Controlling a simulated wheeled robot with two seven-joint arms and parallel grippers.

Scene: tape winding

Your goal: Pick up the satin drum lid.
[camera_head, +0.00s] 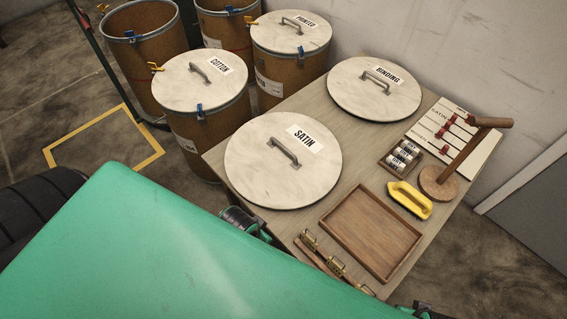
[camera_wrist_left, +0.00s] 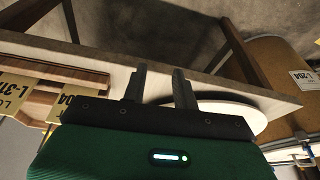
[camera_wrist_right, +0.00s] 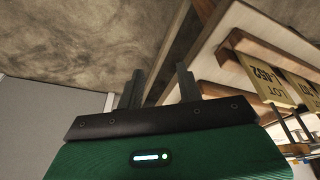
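The satin drum lid (camera_head: 270,182) is a round pale disc with a grey bar handle (camera_head: 284,151) and a label reading SATIN. It lies flat on the left end of the wooden table (camera_head: 325,110). A pale disc edge, probably this lid, shows beyond my left gripper in the left wrist view (camera_wrist_left: 238,112). My left gripper (camera_wrist_left: 159,80) has its two fingers apart with nothing between them. My right gripper (camera_wrist_right: 158,82) also has its fingers apart and is empty. In the head view neither gripper's fingers can be made out.
The binding lid (camera_head: 350,100) lies at the table's back. Several drums, including the cotton drum (camera_head: 185,125), stand at the back left.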

